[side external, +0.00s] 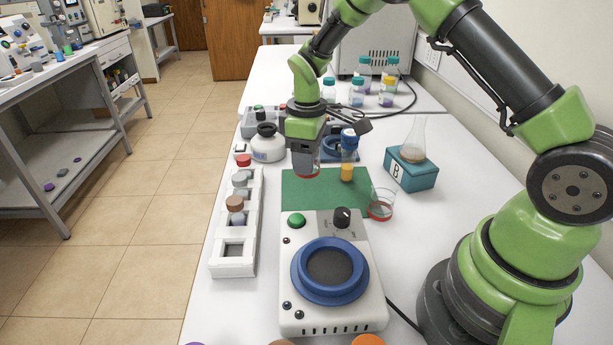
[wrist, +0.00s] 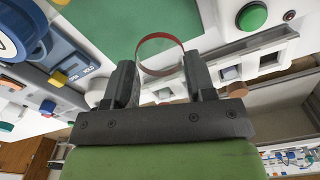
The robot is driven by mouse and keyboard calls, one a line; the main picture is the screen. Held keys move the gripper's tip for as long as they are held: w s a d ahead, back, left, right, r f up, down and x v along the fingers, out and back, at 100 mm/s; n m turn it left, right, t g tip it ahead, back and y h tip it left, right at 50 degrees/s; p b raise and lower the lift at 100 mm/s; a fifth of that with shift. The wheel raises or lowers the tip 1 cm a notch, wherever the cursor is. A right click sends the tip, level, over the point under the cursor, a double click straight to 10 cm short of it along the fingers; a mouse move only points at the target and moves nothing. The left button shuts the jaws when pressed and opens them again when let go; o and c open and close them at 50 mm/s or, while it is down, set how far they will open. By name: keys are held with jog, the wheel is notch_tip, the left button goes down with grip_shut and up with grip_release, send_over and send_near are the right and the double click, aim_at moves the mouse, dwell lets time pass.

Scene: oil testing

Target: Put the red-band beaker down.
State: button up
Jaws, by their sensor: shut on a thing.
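My gripper (side external: 306,165) hangs over the far left part of the green mat (side external: 310,195). It is shut on a clear beaker with a red band (side external: 307,173). In the wrist view the beaker's red ring (wrist: 160,38) shows beyond and between my two fingers (wrist: 160,85). In the side view the fingers hide most of the beaker, and its exact height above the mat is hard to tell. A second clear beaker with red at its bottom (side external: 381,207) stands at the mat's right edge.
A white rack (side external: 237,245) with capped vials is on the left. A hotplate (side external: 335,310) with a blue ring lies in front. A flask (side external: 414,140) sits on a teal block (side external: 411,170). A white bottle (side external: 268,147) stands behind left.

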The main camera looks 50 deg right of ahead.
notch_tip(320, 180, up, 2)
jog(key=shift+a+r, duration=0.1)
jog(key=shift+a, duration=0.25)
jog(key=s+a+f+n, duration=0.1)
jog(key=s+a+n, duration=0.3)
jog(key=a+n, duration=0.65)
jog(key=s+a+f+n, duration=0.1)
jog(key=s+a+n, duration=0.3)
jog(key=a+n, duration=0.65)
jog(key=a+f+m, duration=0.2)
jog(key=f+m, duration=0.1)
jog(key=shift+a+f, duration=0.2)
jog(key=shift+f, duration=0.1)
jog(key=shift+w+f, duration=0.1)
jog(key=shift+f, duration=2.15)
jog(key=shift+f, duration=0.15)
jog(key=o, duration=0.9)
